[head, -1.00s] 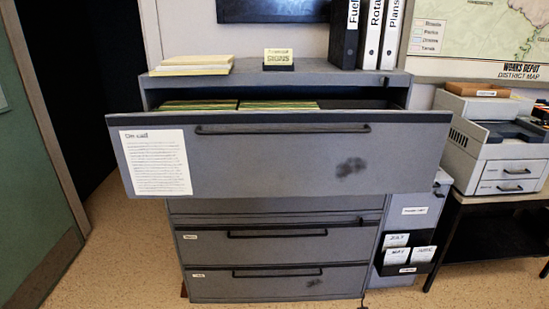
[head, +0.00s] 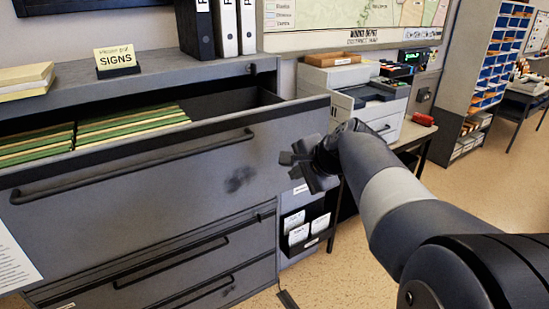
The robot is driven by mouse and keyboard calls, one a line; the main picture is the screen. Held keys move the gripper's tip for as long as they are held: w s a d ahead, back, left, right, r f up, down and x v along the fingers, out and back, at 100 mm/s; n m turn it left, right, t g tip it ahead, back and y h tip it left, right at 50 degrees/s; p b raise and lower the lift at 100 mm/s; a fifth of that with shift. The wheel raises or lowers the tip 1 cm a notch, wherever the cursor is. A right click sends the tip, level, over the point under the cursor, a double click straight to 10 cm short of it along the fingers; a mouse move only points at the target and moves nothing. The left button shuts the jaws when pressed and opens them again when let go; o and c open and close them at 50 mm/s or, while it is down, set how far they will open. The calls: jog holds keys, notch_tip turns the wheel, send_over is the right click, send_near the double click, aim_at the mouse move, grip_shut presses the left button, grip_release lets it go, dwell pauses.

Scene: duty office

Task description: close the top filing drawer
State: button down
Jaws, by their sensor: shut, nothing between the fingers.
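The top filing drawer (head: 195,168) of the grey cabinet stands pulled out, with green and yellow folders (head: 130,126) showing inside. Its dark bar handle (head: 130,168) runs along the front, and a dark smudge marks the front's right part. My gripper (head: 296,163) is at the right end of the drawer front, in front of it in the picture. Its fingers are shut and empty. I cannot tell whether it touches the drawer front. The drawer's left end is out of frame.
On the cabinet top (head: 150,72) stand a signs card (head: 115,58), yellow papers (head: 25,80) and binders (head: 225,25). Lower drawers (head: 165,265) are shut. A printer (head: 375,100) on a table stands right of the cabinet. Floor (head: 350,275) is open at lower right.

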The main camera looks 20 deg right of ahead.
jog(key=p, duration=0.2)
send_near(267, 175)
notch_tip(267, 175, down, 4)
jog(key=w, duration=0.3)
jog(key=shift+w+a+r, duration=0.1)
jog(key=shift+w+a, duration=0.45)
jog(key=shift+a, duration=0.1)
